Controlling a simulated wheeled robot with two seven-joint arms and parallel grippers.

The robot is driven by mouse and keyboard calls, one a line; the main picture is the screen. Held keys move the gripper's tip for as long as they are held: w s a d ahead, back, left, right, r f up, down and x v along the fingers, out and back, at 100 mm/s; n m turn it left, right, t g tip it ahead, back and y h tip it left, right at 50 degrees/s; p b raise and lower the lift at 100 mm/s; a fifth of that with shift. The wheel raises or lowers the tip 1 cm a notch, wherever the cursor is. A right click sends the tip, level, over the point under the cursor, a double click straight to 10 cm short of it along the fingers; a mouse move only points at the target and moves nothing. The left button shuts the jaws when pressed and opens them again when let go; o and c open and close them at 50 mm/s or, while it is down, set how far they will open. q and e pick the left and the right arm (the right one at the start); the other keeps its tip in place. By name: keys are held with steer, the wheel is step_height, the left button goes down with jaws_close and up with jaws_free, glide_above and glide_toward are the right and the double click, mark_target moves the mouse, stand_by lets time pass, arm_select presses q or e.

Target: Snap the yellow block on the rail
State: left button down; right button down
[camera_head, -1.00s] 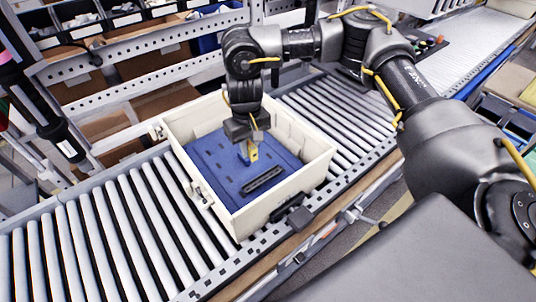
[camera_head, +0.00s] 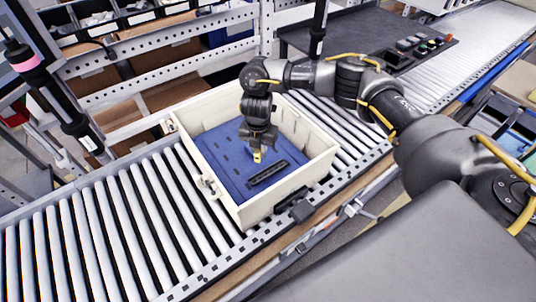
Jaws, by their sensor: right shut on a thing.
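The yellow block (camera_head: 257,157) is held at the tips of my right gripper (camera_head: 257,151), which points down inside the cream box. The gripper is shut on the block. The black rail (camera_head: 268,174) lies on the blue panel (camera_head: 214,151) in the box, toward the near side. The block is just beyond the rail in the picture and looks apart from it. How high it is above the panel is hard to tell. My left gripper is not in view.
The cream box (camera_head: 317,168) stands on a roller conveyor (camera_head: 110,230), its walls rising around the panel. A dark upright tool with a pink band (camera_head: 28,64) is at the left. Shelves with bins (camera_head: 95,22) stand behind. A dark tray with small parts (camera_head: 421,45) is at upper right.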

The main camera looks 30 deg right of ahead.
mark_target(269, 172)
steer(key=f+n, duration=0.1)
steer(key=n, duration=0.1)
steer(key=d+f+n, duration=0.1)
steer(key=n, duration=0.1)
steer(key=n+p, duration=0.1)
steer(key=n, duration=0.1)
steer(key=shift+s+d+f+n, duration=0.3)
steer(key=shift+s+d+f, duration=0.05)
steer(key=shift+f, duration=0.05)
steer(key=n, duration=0.1)
steer(key=f+n, duration=0.1)
steer(key=d+n, duration=0.1)
steer(key=shift+s+f+n, duration=0.25)
steer(key=shift+f+n, duration=0.05)
steer(key=shift+f, duration=0.15)
steer(key=shift+f+b, duration=1.55)
steer(key=shift+f, duration=0.2)
steer(key=shift+f+b, duration=0.45)
steer(key=shift+s+f+b, duration=0.15)
steer(key=shift+f+b, duration=0.25)
steer(key=shift+b, duration=0.05)
steer(key=c, duration=1.3)
jaws_free()
steer(key=shift+o, duration=0.2)
